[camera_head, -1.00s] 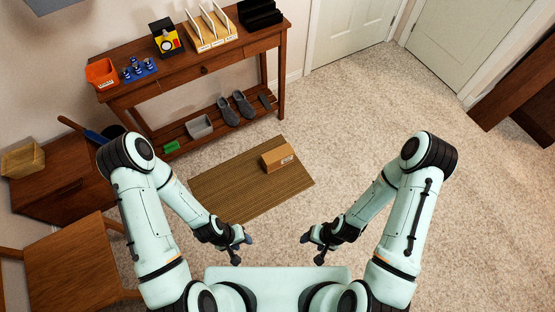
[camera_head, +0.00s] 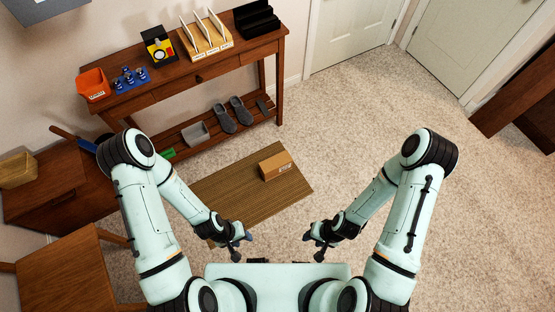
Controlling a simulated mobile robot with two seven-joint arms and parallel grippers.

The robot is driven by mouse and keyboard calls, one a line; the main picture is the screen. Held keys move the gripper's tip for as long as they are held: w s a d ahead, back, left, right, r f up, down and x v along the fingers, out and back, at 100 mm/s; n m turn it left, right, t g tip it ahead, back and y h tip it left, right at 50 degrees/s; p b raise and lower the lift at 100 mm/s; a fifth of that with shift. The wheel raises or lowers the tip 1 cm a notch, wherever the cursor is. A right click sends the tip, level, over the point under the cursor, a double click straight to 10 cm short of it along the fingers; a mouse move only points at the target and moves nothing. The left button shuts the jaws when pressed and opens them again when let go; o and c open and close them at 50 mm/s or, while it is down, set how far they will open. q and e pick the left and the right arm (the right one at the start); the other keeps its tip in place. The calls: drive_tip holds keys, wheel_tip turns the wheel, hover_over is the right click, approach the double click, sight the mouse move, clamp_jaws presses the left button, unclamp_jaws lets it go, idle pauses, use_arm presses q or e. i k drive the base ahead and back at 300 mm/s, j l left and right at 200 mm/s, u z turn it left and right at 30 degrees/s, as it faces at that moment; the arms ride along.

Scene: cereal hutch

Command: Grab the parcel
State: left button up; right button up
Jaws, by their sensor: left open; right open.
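The parcel (camera_head: 277,165), a small brown cardboard box with a label on its side, lies on the brown striped mat (camera_head: 225,190) on the floor. It is near the mat's right end. My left gripper (camera_head: 241,245) is open and empty, nearer to me than the parcel and to its lower left. My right gripper (camera_head: 312,247) is open and empty, also nearer to me and to the parcel's lower right. Both grippers are clear of the parcel.
A wooden console table (camera_head: 200,80) stands behind the mat, with an orange bin (camera_head: 93,85) on top and slippers (camera_head: 232,115) on its lower shelf. A chair (camera_head: 70,272) and cabinet (camera_head: 60,190) are at left. Carpet is free at right.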

sight(274, 166)
drive_tip(key=i+l+u, duration=0.15)
drive_tip(key=i, duration=0.25)
drive_tip(key=i+l+u, duration=0.15)
drive_tip(key=i, duration=0.2)
drive_tip(key=i+l+u, duration=0.15)
drive_tip(key=i+l, duration=0.15)
drive_tip(key=i+u, duration=0.1)
drive_tip(key=u, duration=0.9)
